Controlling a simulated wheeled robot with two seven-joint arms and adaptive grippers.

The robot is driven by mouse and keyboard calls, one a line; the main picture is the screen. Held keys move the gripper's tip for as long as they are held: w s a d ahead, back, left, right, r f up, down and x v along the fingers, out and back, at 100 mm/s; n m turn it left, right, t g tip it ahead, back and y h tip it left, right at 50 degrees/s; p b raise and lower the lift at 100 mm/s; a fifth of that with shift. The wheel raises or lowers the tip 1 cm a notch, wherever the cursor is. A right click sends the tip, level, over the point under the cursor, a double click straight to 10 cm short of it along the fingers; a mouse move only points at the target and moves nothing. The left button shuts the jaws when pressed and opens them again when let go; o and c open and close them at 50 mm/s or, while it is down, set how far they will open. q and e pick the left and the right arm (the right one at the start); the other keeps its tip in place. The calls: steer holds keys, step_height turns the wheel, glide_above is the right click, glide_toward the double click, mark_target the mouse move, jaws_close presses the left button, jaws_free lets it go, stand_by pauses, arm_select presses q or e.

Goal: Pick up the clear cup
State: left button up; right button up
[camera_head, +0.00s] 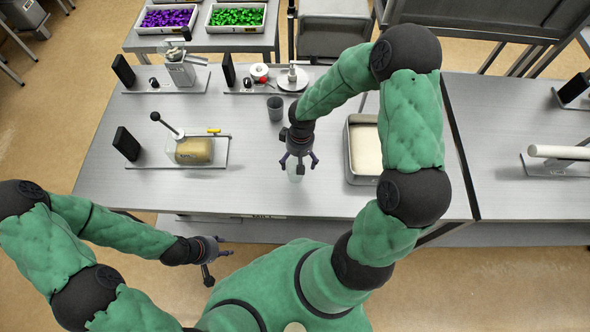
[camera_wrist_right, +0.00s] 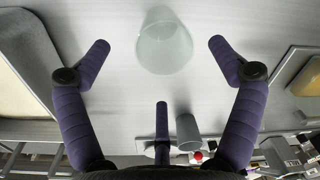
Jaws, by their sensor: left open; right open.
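The clear cup (camera_head: 295,173) stands on the grey metal table, partly hidden under my right gripper (camera_head: 299,160) in the head view. In the right wrist view the clear cup (camera_wrist_right: 164,42) is pale and see-through, ahead of and between the open purple fingers of my right gripper (camera_wrist_right: 160,55). The fingers are apart from the cup and hold nothing. My left gripper (camera_head: 212,260) is open and empty, low beside the front edge of the table.
A grey cup (camera_head: 275,108) stands behind the clear cup. A metal tray (camera_head: 350,160) with pale contents lies to the right. A device with a lever (camera_head: 195,150) stands to the left. Bins of purple (camera_head: 168,18) and green pieces (camera_head: 237,16) are at the back.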

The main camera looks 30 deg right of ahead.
mark_target(295, 165)
steer(key=shift+w+a+f, duration=0.15)
steer(key=shift+a+f, duration=0.05)
steer(key=shift+f, duration=1.2)
steer(key=shift+w+a+f, duration=0.15)
steer(key=shift+f, duration=1.2)
steer(key=c, duration=1.2)
